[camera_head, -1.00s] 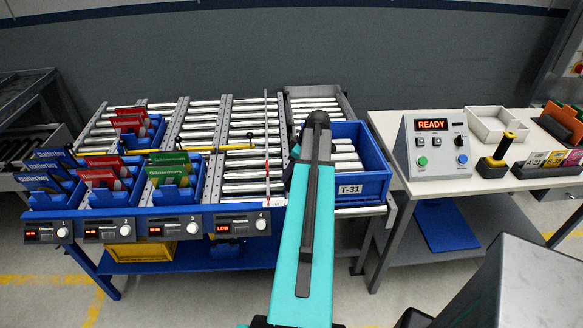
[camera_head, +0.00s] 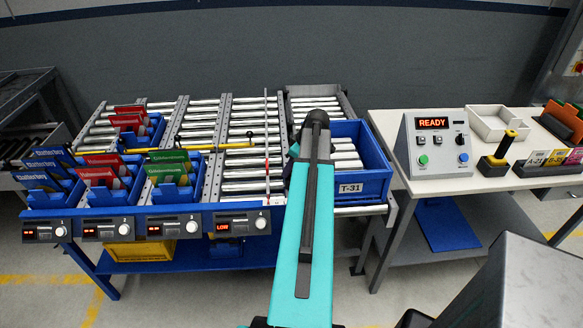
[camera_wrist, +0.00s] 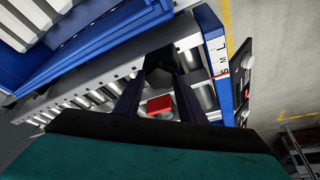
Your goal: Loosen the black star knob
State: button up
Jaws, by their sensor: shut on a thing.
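The black knob (camera_wrist: 160,66) shows in the wrist view between the two dark fingers of my gripper (camera_wrist: 160,80). The gripper is shut on it. The knob's outline is dark and partly covered by the fingers, so its star shape is hard to make out. A small red block (camera_wrist: 160,105) lies just below the knob in the picture, between the fingers. In the head view my teal arm reaches over the front of the roller lanes and hides both gripper and knob.
A scale marked S, M, L (camera_wrist: 220,59) is close right of the fingers in the wrist view. A blue T-31 tote (camera_head: 365,187) stands beside my arm. Blue bins with cards (camera_head: 173,193) fill lanes at left. A READY control box (camera_head: 436,145) sits on the right table.

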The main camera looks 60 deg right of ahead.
jog(key=o, duration=1)
jog(key=shift+o, duration=0.2)
jog(key=shift+r, duration=0.1)
jog(key=b+v, duration=0.3)
jog(key=v, duration=1)
jog(key=shift+s+r, duration=0.25)
